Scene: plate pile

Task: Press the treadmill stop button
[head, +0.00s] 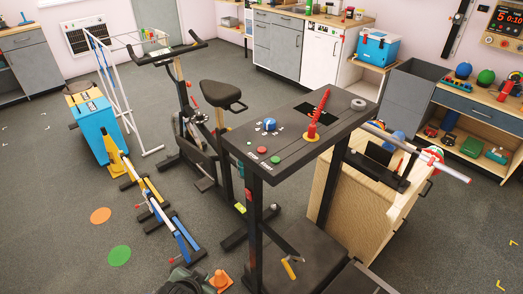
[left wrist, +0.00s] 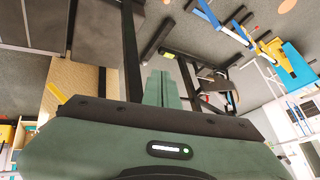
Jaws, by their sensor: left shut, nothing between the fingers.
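The treadmill console (head: 300,170) is a dark slanted panel on black posts at the centre right of the head view. Small round coloured buttons (head: 275,159) sit at its near left, with labels too small to read. A red lever (head: 318,112) stands on the panel beside a dark slot, and a blue-and-white ball (head: 269,124) lies left of it. My left gripper (left wrist: 158,88) shows in the left wrist view with its grey-green fingers together and empty, apart from the dark post behind. Part of a dark green body at the bottom of the head view looks like my left arm. My right gripper is not in view.
An exercise bike (head: 185,135) stands left of the treadmill. A wooden cabinet (head: 350,200) with a barbell is close on its right. An orange cone (head: 220,280) and low hurdles (head: 150,200) are on the floor. Grey floor is open at left.

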